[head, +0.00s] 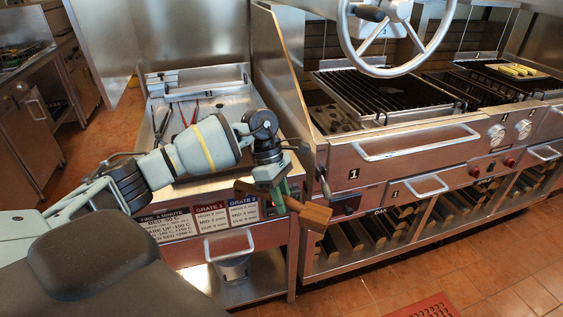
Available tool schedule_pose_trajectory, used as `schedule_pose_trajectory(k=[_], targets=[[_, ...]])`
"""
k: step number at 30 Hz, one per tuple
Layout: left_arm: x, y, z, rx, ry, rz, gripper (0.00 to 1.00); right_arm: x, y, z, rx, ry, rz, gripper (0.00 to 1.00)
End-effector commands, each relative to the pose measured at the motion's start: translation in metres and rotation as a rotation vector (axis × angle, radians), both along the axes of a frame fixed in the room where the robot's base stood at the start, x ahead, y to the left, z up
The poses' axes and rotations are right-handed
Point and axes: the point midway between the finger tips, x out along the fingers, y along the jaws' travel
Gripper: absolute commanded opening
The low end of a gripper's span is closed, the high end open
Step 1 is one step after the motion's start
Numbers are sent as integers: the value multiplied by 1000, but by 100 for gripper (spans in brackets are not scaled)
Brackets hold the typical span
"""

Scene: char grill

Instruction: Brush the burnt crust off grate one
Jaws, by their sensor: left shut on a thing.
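Grate one (390,97) is the dark barred grate on the left grill, whose front panel bears a "1". Crust on it is too small to make out from here. My left gripper (279,192) points down in front of the side table's right end and is shut on a brown wooden tool, which looks like the brush (315,213). The brush is held in the air, left of and lower than grate one, apart from it. Its bristles cannot be made out. My right gripper is not in view.
A large handwheel (432,58) hangs above grate one. A steel partition (281,75) stands between the side table (215,110) and the grill. Tongs and other tools lie on the table. A second grate with yellow food (517,70) is at the right. A bucket (233,267) stands below.

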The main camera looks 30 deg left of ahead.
Motion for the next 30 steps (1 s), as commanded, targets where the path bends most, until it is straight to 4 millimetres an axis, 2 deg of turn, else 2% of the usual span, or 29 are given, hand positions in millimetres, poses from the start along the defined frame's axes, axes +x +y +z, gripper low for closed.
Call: schedule_pose_trajectory(k=[1, 9, 15, 18, 21, 24, 30], targets=[[-8, -11, -10, -2, 2, -118, 5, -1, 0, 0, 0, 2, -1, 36], [-65, -55, -64, -3, 1, -837, 5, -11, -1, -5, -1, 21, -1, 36], [-114, -80, -97, -4, -1, -1389, 5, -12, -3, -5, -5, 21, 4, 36], [-133, -89, -107, -4, -3, -1601, 5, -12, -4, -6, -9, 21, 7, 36], [-146, -93, -114, -4, -4, -1741, 5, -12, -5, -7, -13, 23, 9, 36], [-152, -95, -117, -3, -4, -1811, 5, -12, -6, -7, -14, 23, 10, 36], [-153, -95, -117, -4, -5, -1828, 5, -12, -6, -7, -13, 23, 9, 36]])
